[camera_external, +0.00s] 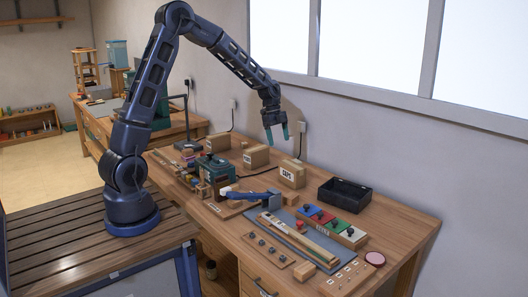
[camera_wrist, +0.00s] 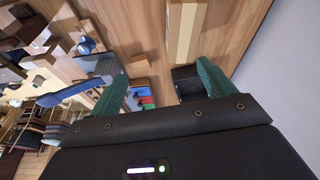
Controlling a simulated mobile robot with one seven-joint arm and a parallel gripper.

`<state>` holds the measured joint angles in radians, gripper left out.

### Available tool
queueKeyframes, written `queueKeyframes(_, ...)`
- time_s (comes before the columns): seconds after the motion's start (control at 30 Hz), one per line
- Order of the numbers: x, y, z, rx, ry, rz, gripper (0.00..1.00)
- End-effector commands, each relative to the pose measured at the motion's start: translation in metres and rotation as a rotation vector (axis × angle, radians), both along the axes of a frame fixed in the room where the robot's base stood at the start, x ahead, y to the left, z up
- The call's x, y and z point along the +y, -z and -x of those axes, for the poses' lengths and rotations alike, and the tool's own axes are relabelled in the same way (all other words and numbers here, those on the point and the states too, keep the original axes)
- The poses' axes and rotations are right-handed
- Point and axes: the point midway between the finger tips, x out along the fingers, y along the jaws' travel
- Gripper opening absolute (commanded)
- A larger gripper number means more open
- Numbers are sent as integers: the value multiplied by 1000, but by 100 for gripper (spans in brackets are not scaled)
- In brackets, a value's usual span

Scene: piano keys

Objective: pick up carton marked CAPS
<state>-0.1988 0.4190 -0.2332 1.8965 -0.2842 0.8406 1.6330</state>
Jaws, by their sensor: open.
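The carton marked CAPS (camera_external: 294,174) is a tan box on the workbench, with its dark lettering on the side facing the external camera. My gripper (camera_external: 278,134) hangs in the air, above and slightly left of that carton in the external view. Its two teal fingers point down, open, with nothing between them. In the wrist view my gripper (camera_wrist: 161,76) has its fingers spread wide. A tan carton (camera_wrist: 184,28) shows beyond the fingertips, close to the black bin; it appears to be the CAPS one, but no lettering is readable there.
Another tan carton (camera_external: 256,156) stands to the left of the CAPS one. A black open bin (camera_external: 344,194) stands to its right. A green machine (camera_external: 212,168), a blue-handled tool (camera_external: 247,196) and coloured blocks (camera_external: 322,217) lie nearer the front. The wall is close behind.

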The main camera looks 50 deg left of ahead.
Motion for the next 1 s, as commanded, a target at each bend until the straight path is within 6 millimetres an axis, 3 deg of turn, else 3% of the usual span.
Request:
queueKeyframes(0.1, -2, 31, -20, -2, 74, 33, 82)
queueKeyframes(0.3, -4, 66, -41, -16, 163, 75, 82)
queueKeyframes(0.57, -7, 82, -47, -25, 196, 89, 82)
queueKeyframes(1.0, -27, 129, -46, -24, 196, 88, 82)
